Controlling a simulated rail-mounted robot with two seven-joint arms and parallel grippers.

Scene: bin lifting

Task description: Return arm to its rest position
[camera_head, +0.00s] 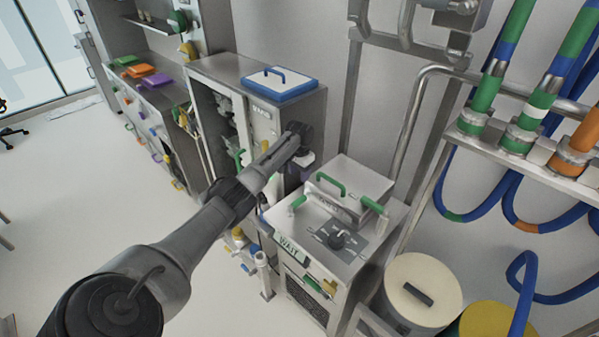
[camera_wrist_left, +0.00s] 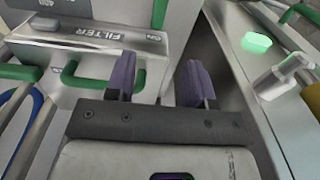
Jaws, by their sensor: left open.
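My left arm comes in from the lower left of the head view and reaches across to the middle. Its gripper (camera_head: 298,168) is beside the steel machine (camera_head: 335,207) with green handles, at that machine's upper left in the picture. In the left wrist view the two purple fingers of the gripper (camera_wrist_left: 160,82) stand apart, with nothing seen between them. Ahead of them are a green handle (camera_wrist_left: 98,80) and a steel part labelled "FILTER" (camera_wrist_left: 85,40). The fingertips are small and partly hidden in the head view. My right gripper is not in view.
A steel cabinet (camera_head: 312,108) with a blue-rimmed white lid (camera_head: 277,83) stands behind the gripper. Steel piping (camera_head: 411,130) and striped hoses (camera_head: 491,88) are at the right. A cream-lidded drum (camera_head: 423,272) is at lower right. Open floor (camera_head: 75,215) lies at the left.

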